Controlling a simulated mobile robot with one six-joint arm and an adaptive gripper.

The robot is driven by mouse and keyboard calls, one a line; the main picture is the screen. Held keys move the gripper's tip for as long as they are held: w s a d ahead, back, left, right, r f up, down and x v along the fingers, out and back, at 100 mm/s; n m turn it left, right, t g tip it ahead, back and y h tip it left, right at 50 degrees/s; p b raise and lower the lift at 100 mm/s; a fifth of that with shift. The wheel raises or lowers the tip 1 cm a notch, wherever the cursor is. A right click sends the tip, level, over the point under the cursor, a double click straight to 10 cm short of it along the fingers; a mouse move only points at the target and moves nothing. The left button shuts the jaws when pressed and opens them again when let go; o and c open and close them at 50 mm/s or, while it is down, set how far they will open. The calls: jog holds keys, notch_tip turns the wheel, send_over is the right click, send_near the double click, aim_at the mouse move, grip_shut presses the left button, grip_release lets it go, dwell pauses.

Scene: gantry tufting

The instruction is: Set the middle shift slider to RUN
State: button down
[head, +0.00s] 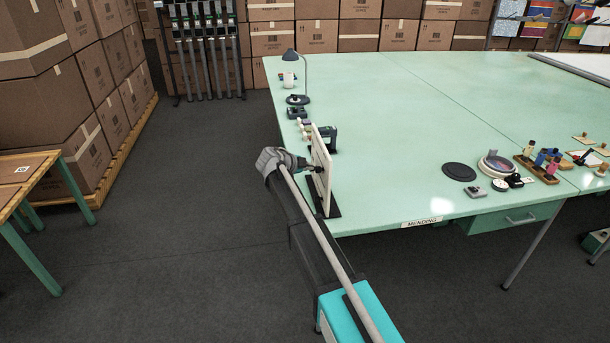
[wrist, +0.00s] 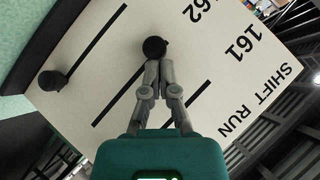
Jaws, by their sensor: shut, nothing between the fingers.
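The white slider panel (head: 320,165) stands upright at the table's left edge and fills much of the wrist view (wrist: 115,45). Its printing reads SHIFT RUN, 161 and 162. The middle slider's black knob (wrist: 154,47) is at the upper-right end of its slot, nearest the label 162. Another knob (wrist: 52,80) is at the lower-left end of the neighbouring slot. A third slot (wrist: 197,94) runs partly behind my fingers; its knob is not visible. My gripper (wrist: 152,66) is shut and empty, its tips right at the middle knob; contact is unclear. It also shows in the head view (head: 312,170).
The panel stands on the green table (head: 400,110). A lamp (head: 290,56) and small items are behind it. The floor left of the table is clear.

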jog(key=shift+w, duration=0.1)
dwell(0.3)
jog(key=shift+r, duration=0.2)
jog(key=shift+s+d+r+p, duration=0.2)
jog(key=shift+s+r+p, duration=0.5)
jog(key=shift+p, duration=0.2)
jog(key=shift+s+d+r+p, duration=0.2)
jog(key=shift+s+r+p, duration=0.5)
jog(key=p+v, duration=0.4)
jog(key=v, duration=0.6)
jog(key=shift+f+p, duration=0.2)
jog(key=shift+p, duration=0.15)
jog(key=shift+s+a, duration=0.1)
jog(key=shift+a, duration=0.05)
